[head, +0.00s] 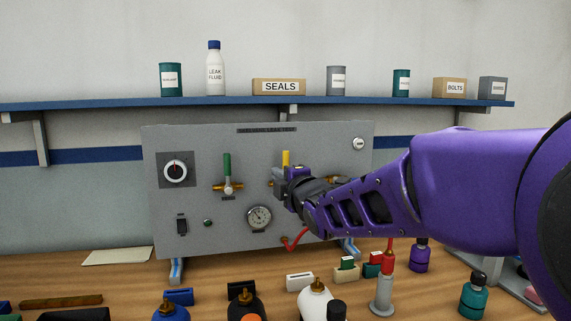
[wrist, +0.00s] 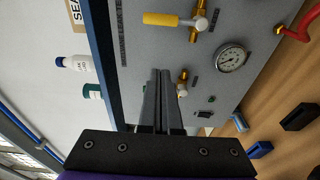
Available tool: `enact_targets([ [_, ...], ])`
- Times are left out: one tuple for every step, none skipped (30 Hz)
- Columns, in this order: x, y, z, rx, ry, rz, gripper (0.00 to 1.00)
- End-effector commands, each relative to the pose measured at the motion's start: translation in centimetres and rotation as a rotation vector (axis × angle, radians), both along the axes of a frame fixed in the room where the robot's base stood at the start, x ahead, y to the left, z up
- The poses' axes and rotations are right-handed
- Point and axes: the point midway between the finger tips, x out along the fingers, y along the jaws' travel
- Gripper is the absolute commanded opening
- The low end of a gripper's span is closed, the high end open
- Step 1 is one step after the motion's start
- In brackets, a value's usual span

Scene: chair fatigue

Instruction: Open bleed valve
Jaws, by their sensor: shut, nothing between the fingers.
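A grey test panel (head: 200,235) stands on the bench with two brass valves. The left valve has an upright green handle (head: 227,165). The other has an upright yellow handle (head: 286,158), which also shows in the wrist view (wrist: 161,19).
A gauge (head: 259,217), a dial (head: 175,170) and a switch (head: 182,225) are on the panel. A red hose (head: 293,243) leaves its lower edge. Bottles and small blocks crowd the bench front. A blue shelf (head: 230,102) with cans and boxes runs above.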

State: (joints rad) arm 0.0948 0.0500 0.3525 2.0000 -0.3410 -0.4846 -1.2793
Motion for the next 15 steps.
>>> enact_targets([
  [-0.01,0.08,0.09,0.0,-0.007,0.002,0.0],
  [-0.05,0.2,0.15,-0.001,-0.01,0.004,0.0],
  [-0.08,0.3,0.21,-0.001,-0.014,0.006,0.0],
  [-0.1,0.35,0.24,-0.002,-0.016,0.007,0.0],
  [-0.1,0.37,0.25,-0.002,-0.016,0.007,0.0],
  [-0.11,0.38,0.26,-0.002,-0.016,0.007,0.0],
  [-0.11,0.38,0.25,-0.002,-0.016,0.007,0.0],
  [-0.11,0.38,0.25,-0.002,-0.016,0.007,0.0],
  [-0.1,0.37,0.25,-0.002,-0.016,0.007,0.0],
  [-0.1,0.37,0.24,-0.002,-0.016,0.007,0.0],
  [-0.1,0.37,0.24,-0.002,-0.015,0.007,0.0],
  [-0.09,0.38,0.23,-0.002,-0.015,0.007,0.0],
  [-0.05,0.38,0.23,-0.002,-0.015,0.007,0.0],
  [0.02,0.41,0.22,-0.001,-0.015,0.007,0.0],
  [0.18,0.48,0.21,-0.001,-0.015,0.007,0.0],
])
